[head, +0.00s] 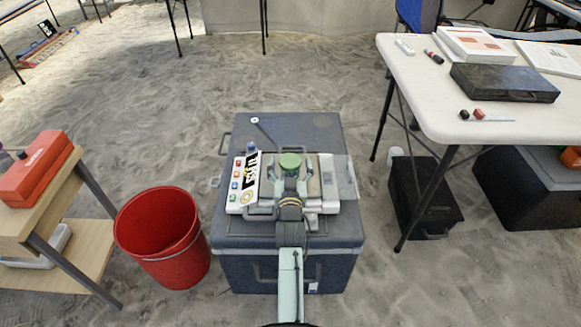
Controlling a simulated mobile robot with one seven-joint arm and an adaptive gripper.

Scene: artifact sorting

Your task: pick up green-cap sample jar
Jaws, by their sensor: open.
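The green-cap sample jar (290,160) shows as a round green lid near the middle of the head view; its body is hidden below the lid and by my gripper. My gripper (291,170) is open, reaching in from the near side, with its fingers close to the left and right of the jar. I cannot tell whether they touch it. The jar is over a white tray or case (236,207) on top of a large grey-blue box (275,128). I cannot tell exactly what the jar rests on.
A black-and-white scale card (250,178) with coloured squares lies left of the jar. A clear panel (346,178) is at the right. A red bucket (165,240) stands left of the box. A white table (480,118) is at right, a wooden shelf (60,193) at left.

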